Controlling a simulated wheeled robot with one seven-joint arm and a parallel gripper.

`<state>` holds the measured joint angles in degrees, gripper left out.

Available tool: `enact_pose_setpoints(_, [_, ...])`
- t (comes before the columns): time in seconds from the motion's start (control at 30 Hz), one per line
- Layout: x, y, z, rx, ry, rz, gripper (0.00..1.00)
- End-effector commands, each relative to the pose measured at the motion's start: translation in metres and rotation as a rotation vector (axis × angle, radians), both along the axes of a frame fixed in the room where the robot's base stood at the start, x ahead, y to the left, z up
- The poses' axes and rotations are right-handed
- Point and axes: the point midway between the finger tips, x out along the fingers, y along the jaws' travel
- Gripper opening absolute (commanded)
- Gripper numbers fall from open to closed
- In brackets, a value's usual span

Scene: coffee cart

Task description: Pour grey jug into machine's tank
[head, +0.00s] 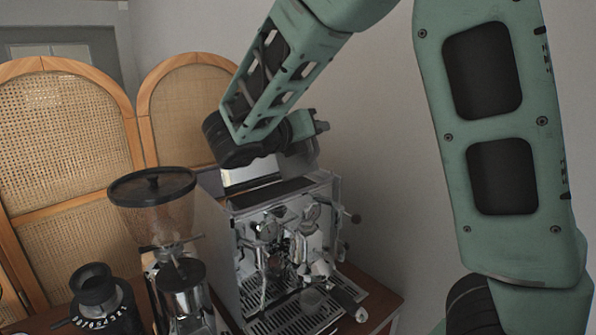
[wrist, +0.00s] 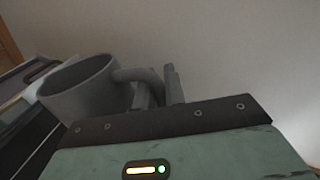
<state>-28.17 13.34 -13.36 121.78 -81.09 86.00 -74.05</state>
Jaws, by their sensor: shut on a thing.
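The grey jug (wrist: 85,92) is in the wrist view, its handle towards my gripper (wrist: 158,92). My gripper is shut on the handle. The jug's rim leans in the picture; its contents cannot be seen. In the head view my arm reaches over the back of the silver espresso machine (head: 280,235), and my wrist hides most of the gripper and jug there. The machine's top also shows at the left edge of the wrist view (wrist: 14,112), beside and below the jug. I cannot make out the tank's opening clearly, nor any liquid flowing.
A coffee grinder (head: 155,205) with a clear hopper stands left of the machine. A black round container (head: 95,290) is at the lower left. A cane-panelled wooden screen (head: 60,130) stands behind, and a plain wall (head: 385,150) is close on the right.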

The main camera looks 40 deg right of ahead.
Motion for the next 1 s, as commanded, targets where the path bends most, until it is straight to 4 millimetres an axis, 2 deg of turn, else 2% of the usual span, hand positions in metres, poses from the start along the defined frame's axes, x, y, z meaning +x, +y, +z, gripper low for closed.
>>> enact_pose_setpoints(0.27, [0.0,0.0,-0.005,0.0,-0.028,0.0,0.0])
enact_pose_setpoints(1.0, [0.002,0.0,-0.04,0.013,-0.387,-0.001,0.0])
